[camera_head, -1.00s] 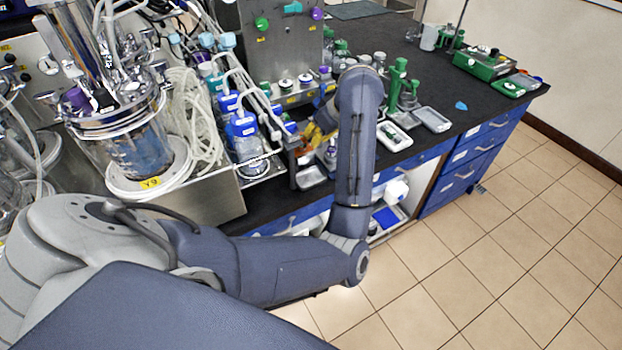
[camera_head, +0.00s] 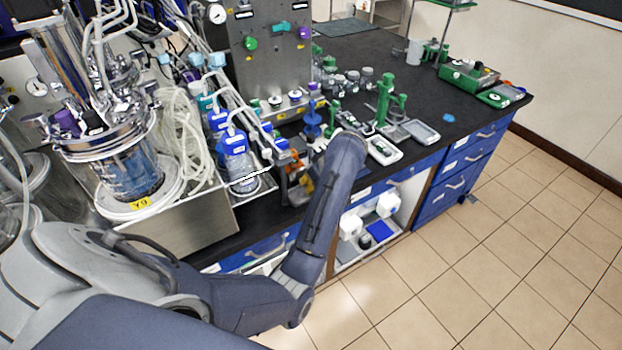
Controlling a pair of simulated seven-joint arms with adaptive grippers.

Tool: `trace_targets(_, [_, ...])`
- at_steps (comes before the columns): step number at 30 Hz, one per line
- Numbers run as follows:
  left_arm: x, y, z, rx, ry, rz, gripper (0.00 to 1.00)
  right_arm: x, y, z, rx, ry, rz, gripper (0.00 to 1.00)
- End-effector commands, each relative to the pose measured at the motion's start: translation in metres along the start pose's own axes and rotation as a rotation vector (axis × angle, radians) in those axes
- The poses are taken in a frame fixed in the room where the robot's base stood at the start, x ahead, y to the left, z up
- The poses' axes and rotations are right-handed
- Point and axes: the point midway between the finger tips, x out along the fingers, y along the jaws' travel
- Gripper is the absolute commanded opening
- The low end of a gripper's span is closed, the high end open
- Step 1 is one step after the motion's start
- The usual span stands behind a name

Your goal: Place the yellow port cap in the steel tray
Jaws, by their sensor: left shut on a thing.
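My left gripper (camera_head: 318,146) is near the bench's front edge, beside the blue-capped bottles. It is partly hidden by my own wrist. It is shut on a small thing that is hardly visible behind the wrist. A yellow-orange patch (camera_head: 305,183) shows just below and left of the gripper; I cannot tell whether it is the yellow port cap. A shallow grey tray (camera_head: 419,131), likely the steel tray, lies on the bench to the right of the gripper, apart from it. My right gripper is out of view.
A pale tray with dark items (camera_head: 384,150) lies between my wrist and the grey tray. Green stands (camera_head: 384,100) rise behind the trays. Blue-capped bottles (camera_head: 238,150) and a glass reactor (camera_head: 125,170) stand left.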

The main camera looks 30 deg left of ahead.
Motion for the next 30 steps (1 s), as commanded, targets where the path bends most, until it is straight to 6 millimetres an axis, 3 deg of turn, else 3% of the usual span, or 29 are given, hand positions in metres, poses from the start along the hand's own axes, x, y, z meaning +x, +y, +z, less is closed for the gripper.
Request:
trace_targets(14, [0.004, 0.0, 0.002, 0.001, 0.0, 0.0, 0.0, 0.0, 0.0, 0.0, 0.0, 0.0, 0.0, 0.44])
trace_targets(15, [0.004, 0.0, 0.002, 0.0, 0.0, 0.0, 0.13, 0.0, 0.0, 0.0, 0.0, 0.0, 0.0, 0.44])
trace_targets(17, [0.004, 0.0, 0.002, 0.0, 0.0, 0.0, 0.2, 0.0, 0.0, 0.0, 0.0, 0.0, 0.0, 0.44])
trace_targets(25, [0.002, 0.001, 0.002, 0.0, -0.002, 0.001, 0.2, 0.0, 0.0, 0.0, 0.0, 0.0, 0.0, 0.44])
trace_targets(30, [-0.009, 0.001, 0.002, -0.001, -0.003, 0.003, 0.2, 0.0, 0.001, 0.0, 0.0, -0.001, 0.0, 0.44])
